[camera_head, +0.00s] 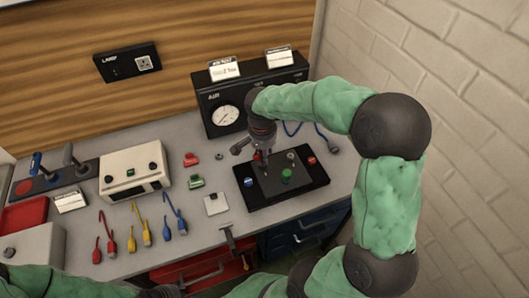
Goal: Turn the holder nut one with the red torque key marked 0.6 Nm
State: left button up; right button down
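A dark holder plate (318,178) lies on the bench. A green knob-like piece (287,175) and a grey round piece (291,155) show on its raised middle. A blue disc marks its left side and a red disc its right. My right gripper (259,156) is over the plate's back left part, pointing down. It appears shut on the red torque key (258,157), of which only a little red shows; the key's tip and any contact with a nut are too small to tell. Nut numbers and the 0.6 Nm mark are not readable. My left gripper is out of view.
A key stand (57,181) at left holds a blue and a grey key beside an empty red spot. A cream instrument box (134,172), coloured cables (142,228) and a white block (215,204) lie nearby. A black gauge box (212,126) stands behind.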

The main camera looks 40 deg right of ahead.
jog(key=shift+w+d+r+m+b, duration=0.15)
jog(key=shift+m+b, duration=0.15)
jog(key=shift+m, duration=0.4)
jog(key=shift+w+r+m+b, duration=0.1)
jog(key=shift+m+b, duration=0.2)
jog(key=shift+m, duration=0.4)
